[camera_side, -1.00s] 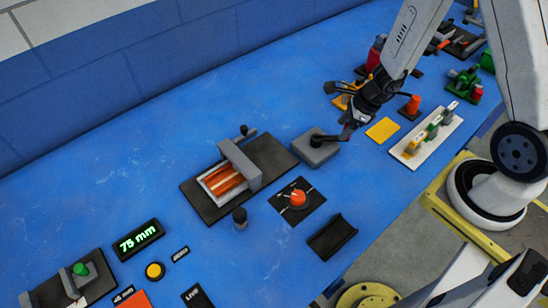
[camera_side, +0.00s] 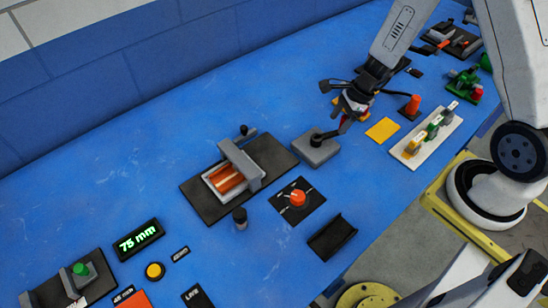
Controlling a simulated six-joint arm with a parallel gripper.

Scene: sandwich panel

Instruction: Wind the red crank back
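A grey block (camera_side: 315,150) stands on the blue bench in the middle right of the side view, with a dark round hub (camera_side: 317,138) on top. A dark arm runs from the hub up to the right, and a small red part (camera_side: 345,123) shows at its far end, apparently the red crank's handle. My gripper (camera_side: 350,110) is right at this red part, coming from above. Its fingers are small and overlap the red part, so I cannot tell whether they are closed on it.

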